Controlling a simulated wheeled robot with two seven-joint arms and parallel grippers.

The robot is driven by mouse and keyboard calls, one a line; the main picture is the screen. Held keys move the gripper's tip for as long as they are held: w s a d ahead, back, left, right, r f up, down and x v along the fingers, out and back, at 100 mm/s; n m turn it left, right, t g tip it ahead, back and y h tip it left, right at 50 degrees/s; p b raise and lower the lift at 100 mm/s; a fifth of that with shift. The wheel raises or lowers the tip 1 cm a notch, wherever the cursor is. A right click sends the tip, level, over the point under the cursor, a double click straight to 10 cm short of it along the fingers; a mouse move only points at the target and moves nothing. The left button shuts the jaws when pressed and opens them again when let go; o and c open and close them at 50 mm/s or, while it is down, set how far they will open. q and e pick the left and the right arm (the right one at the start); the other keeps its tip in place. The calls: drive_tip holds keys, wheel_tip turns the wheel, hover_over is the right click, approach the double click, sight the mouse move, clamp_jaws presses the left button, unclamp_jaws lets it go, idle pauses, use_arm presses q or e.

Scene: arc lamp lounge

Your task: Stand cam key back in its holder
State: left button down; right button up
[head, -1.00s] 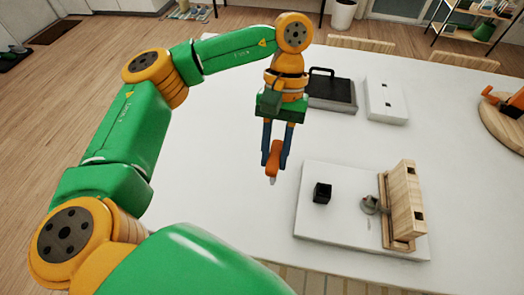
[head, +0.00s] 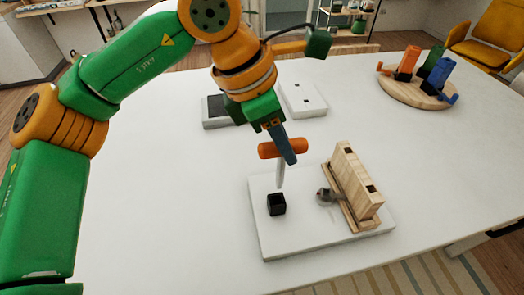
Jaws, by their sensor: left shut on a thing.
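The cam key has an orange handle (head: 268,150) and a pale grey shaft that points down, slightly tilted. My left gripper (head: 287,157) is shut on the handle. The holder looks to be the small black block (head: 276,206) on the white board (head: 290,240). The shaft's lower end shows just above and behind the black block. I cannot tell whether it touches the block. A wooden upright block (head: 352,178) with dark square holes stands on the board's right side, with a grey round part (head: 326,195) at its left face. My right gripper is not in view.
A dark-topped case (head: 215,112) and a white block with two dark holes (head: 303,98) lie behind the gripper. A round wooden board (head: 405,96) with orange, green and blue pieces sits at the back right. The white table (head: 440,165) is clear at right.

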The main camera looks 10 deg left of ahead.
sight(279, 182)
use_arm(q)
drive_tip(key=shift+a, duration=0.15)
wheel_tip(279, 182, down, 4)
drive_tip(key=b, duration=0.3)
drive_tip(key=shift+b, duration=0.4)
drive_tip(key=shift+f, duration=0.2)
idle(0.6)
drive_tip(key=shift+f+b, duration=2.3)
drive_tip(key=c, duration=0.6)
unclamp_jaws()
drive_tip(key=shift+r, duration=0.1)
